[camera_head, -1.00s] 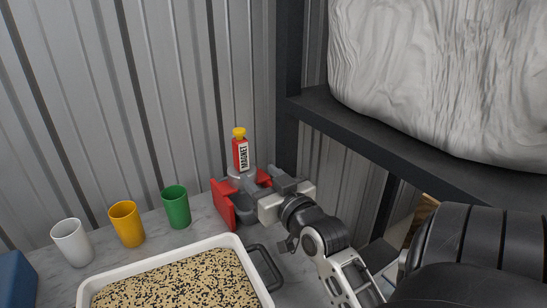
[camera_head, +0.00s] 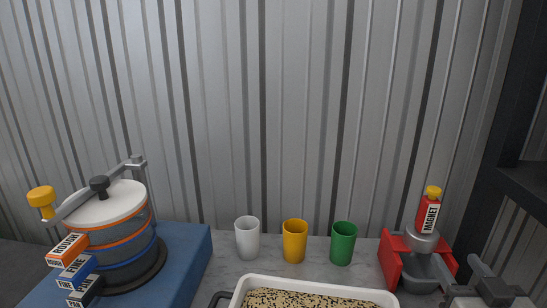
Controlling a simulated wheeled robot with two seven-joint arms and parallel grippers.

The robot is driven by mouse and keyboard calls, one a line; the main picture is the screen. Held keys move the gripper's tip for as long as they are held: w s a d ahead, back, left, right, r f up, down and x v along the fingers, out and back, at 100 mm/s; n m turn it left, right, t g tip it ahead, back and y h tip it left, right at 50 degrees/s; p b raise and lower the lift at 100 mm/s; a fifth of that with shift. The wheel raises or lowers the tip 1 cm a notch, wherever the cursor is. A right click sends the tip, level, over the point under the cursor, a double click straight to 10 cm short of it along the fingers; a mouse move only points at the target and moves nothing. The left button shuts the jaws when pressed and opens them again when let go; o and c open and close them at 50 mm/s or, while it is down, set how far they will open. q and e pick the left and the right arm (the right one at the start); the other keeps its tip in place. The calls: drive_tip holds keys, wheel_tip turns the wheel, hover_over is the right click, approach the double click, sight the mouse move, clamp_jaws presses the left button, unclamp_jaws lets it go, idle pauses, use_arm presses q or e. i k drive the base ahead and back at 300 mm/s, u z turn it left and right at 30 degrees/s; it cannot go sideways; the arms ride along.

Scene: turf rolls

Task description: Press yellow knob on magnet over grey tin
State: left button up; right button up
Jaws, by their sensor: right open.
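The magnet (camera_head: 428,216) is a red upright stick with a white MAGNET label and a yellow knob (camera_head: 433,192) on top. It stands in a grey funnel-like seat (camera_head: 424,241) on a red stand (camera_head: 392,262) at the right. My right gripper (camera_head: 463,278) is at the lower right edge, low beside the stand and below the knob; it is open and partly cut off by the frame. Whether it touches the stand is unclear. My left gripper is out of view.
White (camera_head: 247,238), yellow (camera_head: 294,241) and green (camera_head: 343,243) cups stand in a row. A white tray (camera_head: 240,291) of speckled grains lies in front. A round sieve stack (camera_head: 105,215) with labelled tabs sits on a blue block (camera_head: 190,250). A dark shelf (camera_head: 522,190) is at right.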

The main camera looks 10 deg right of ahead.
sight(433, 190)
drive_tip(key=k, duration=1)
